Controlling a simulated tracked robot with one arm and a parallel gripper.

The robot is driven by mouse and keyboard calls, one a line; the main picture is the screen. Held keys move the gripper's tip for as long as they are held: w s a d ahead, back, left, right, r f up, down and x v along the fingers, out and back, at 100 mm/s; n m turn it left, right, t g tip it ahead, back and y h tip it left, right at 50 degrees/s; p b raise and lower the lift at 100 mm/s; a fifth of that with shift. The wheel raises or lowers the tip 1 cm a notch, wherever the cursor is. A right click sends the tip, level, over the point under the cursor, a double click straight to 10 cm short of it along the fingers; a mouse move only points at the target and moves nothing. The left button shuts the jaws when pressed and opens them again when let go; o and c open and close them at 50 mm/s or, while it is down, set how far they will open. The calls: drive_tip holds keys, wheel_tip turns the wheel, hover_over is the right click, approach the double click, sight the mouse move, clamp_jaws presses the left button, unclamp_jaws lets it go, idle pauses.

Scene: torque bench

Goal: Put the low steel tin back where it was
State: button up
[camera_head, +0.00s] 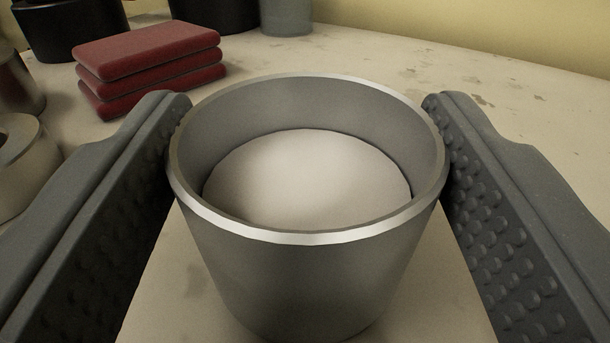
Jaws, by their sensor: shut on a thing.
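The low steel tin (305,275) is a round grey metal vessel with a bright rim, narrower toward its base. It stands upright in the middle of the view. A smooth pale, slightly domed content (310,180) fills its lower inside. My gripper (307,125) is shut on the tin, with one studded dark grey finger against its left side and one against its right side. The bottom edge of the tin shows against the pale bench top, but I cannot tell whether it touches the bench.
A stack of red padded slabs (150,62) lies at the back left. Dark pots (70,30) and a grey vessel (287,17) stand behind it. A pale ring-shaped thing (22,165) is at the left edge. The bench top (520,110) at the back right is clear, before a yellowish wall.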

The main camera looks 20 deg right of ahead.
drive_tip(key=o, duration=1.2)
drive_tip(key=shift+c, duration=0.2)
drive_tip(key=shift+s+a, duration=0.15)
drive_tip(key=shift+s, duration=0.2)
drive_tip(key=v, duration=1.1)
drive_tip(key=shift+s, duration=0.15)
drive_tip(key=shift+r, duration=0.15)
